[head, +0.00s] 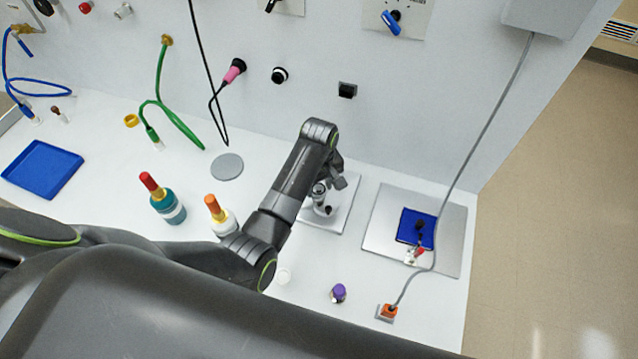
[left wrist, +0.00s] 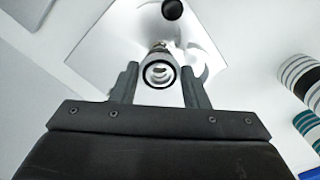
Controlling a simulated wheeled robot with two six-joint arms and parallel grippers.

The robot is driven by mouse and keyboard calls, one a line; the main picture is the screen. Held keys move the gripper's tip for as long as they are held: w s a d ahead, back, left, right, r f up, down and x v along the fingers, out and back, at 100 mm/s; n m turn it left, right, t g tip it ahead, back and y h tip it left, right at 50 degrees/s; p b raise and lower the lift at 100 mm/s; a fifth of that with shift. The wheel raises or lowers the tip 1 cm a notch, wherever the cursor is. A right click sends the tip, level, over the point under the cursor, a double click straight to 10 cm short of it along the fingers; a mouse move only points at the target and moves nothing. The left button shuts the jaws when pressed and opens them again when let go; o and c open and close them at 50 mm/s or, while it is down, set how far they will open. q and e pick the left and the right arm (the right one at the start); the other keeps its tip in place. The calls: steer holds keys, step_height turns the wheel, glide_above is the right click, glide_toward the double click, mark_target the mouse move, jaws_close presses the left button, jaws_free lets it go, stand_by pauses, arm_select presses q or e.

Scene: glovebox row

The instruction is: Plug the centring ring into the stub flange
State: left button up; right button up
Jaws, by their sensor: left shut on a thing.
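The centring ring (left wrist: 160,74), a metal ring with a dark outer band, sits between the fingertips of my left gripper (left wrist: 160,84) in the left wrist view. The gripper is shut on it. Shiny metal, which looks like the stub flange (left wrist: 164,46), shows just behind the ring. I cannot tell whether ring and flange touch. In the head view my left gripper (head: 331,186) is over the metal fitting (head: 322,208) on a light square plate (head: 347,212), partly hiding it. The ring is not clear there. My right gripper is not in view.
A grey plate (head: 385,228) with a blue pad lies to the right. A purple-capped vial (head: 338,293) and an orange-ended cable (head: 387,312) are in front. Bottles (head: 167,203) and a blue tray (head: 42,170) stand left. The panel wall rises behind.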

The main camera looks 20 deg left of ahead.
mark_target(318, 190)
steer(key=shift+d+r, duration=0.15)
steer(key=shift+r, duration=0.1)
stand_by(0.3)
arm_select(q)
steer(key=shift+f+b, duration=0.35)
steer(key=shift+f, duration=0.85)
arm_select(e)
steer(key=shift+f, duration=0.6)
arm_select(q)
steer(key=o, duration=1.2)
steer(key=shift+r, duration=0.1)
